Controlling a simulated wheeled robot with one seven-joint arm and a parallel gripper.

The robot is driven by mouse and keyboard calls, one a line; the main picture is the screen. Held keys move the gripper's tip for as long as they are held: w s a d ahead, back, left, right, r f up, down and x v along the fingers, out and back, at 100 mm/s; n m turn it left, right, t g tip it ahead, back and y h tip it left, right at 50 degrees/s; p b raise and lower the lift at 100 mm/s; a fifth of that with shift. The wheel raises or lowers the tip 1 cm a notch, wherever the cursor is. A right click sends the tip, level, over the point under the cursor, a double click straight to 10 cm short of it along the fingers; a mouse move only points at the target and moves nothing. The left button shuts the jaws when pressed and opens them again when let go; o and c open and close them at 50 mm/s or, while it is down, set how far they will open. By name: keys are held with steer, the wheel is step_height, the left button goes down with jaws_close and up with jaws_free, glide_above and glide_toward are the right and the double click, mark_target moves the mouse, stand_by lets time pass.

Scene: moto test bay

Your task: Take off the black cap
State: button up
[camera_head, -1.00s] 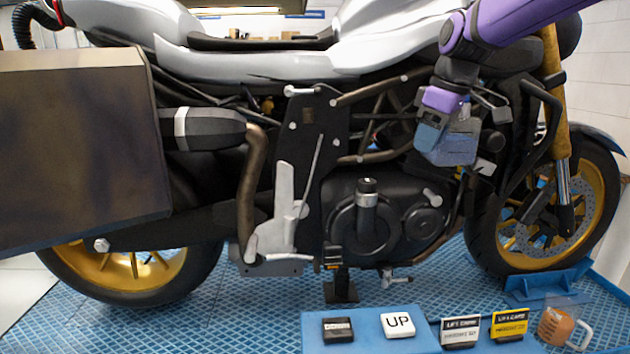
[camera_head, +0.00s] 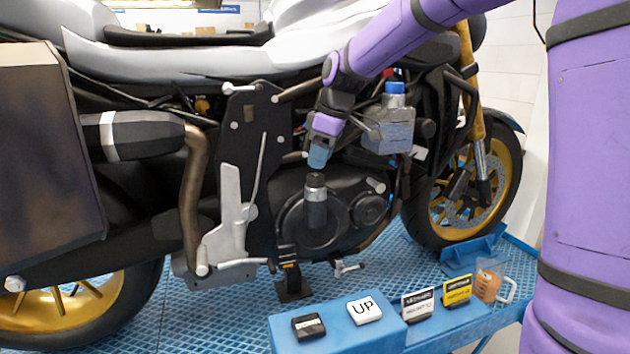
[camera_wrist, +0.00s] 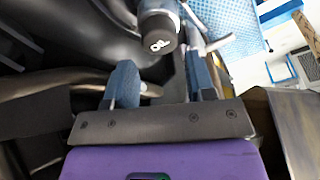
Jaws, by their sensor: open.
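The black cap (camera_head: 315,180) sits on a short, grey upright neck (camera_head: 315,208) on the dark engine cover of the motorcycle. In the wrist view the black cap (camera_wrist: 158,40) shows a pale symbol on its end, just beyond and between the line of the fingers. My gripper (camera_head: 318,160) is just above the cap in the head view. In the wrist view my gripper (camera_wrist: 164,82) has its two blue fingers apart with nothing between them. The exact gap to the cap is hard to tell.
A translucent bottle (camera_head: 388,138) with a blue cap is right of my gripper. A dark pannier (camera_head: 40,150) is at left.

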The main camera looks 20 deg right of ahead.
mark_target(316, 175)
steer(key=shift+x, duration=2.3)
steer(key=shift+s+d, duration=0.1)
steer(key=c, duration=0.8)
